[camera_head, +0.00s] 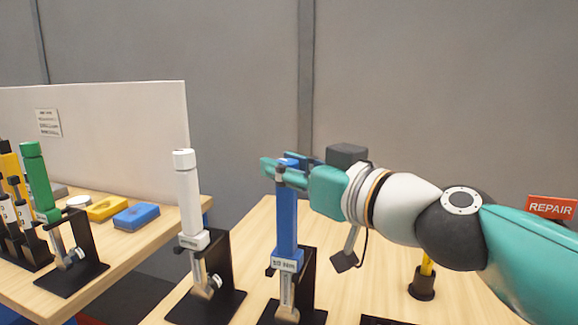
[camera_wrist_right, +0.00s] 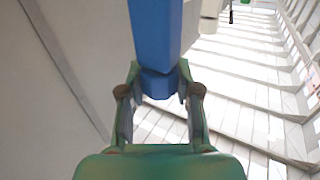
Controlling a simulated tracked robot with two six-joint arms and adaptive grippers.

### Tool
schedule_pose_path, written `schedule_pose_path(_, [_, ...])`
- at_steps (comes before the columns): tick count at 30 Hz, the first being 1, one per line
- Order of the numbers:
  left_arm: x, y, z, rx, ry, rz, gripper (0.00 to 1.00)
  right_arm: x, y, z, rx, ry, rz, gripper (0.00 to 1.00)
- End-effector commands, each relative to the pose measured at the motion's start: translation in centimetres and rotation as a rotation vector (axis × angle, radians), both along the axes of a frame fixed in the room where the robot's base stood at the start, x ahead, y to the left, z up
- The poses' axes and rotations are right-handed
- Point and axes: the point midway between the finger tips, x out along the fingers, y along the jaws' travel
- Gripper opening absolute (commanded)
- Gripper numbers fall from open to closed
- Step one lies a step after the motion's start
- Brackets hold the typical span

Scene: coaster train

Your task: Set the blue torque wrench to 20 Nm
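The blue torque wrench (camera_head: 286,222) stands upright, handle up, in a black stand on the wooden table. A small white label (camera_head: 285,265) sits low on its handle; its text is too small to read surely. My right gripper (camera_head: 284,170) comes in from the right at the top end of the handle. In the right wrist view the blue handle (camera_wrist_right: 155,35) runs down between the fingers (camera_wrist_right: 159,88). They close on both sides of its end cap and appear to touch it. My left gripper is in neither view.
A white torque wrench (camera_head: 188,195) stands in its own stand just left. A green wrench (camera_head: 40,180) and blue and yellow blocks (camera_head: 136,216) are on the left table (camera_head: 95,268). A yellow-handled tool (camera_head: 427,268) and a red REPAIR sign (camera_head: 551,208) are at right.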

Motion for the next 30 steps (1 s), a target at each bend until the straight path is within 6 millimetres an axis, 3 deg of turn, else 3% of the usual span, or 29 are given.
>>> schedule_pose_path(3, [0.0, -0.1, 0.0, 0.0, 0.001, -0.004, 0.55, 0.0, -0.6, 0.0, 0.001, 0.001, -0.001, 0.0])
schedule_pose_path(11, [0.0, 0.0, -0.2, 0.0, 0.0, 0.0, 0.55, 0.0, 0.2, 0.0, -0.001, -0.001, 0.016, 0.0])
schedule_pose_path(30, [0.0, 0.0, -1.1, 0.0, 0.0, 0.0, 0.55, 0.0, 0.1, -0.2, 0.001, 0.002, 0.063, 0.0])
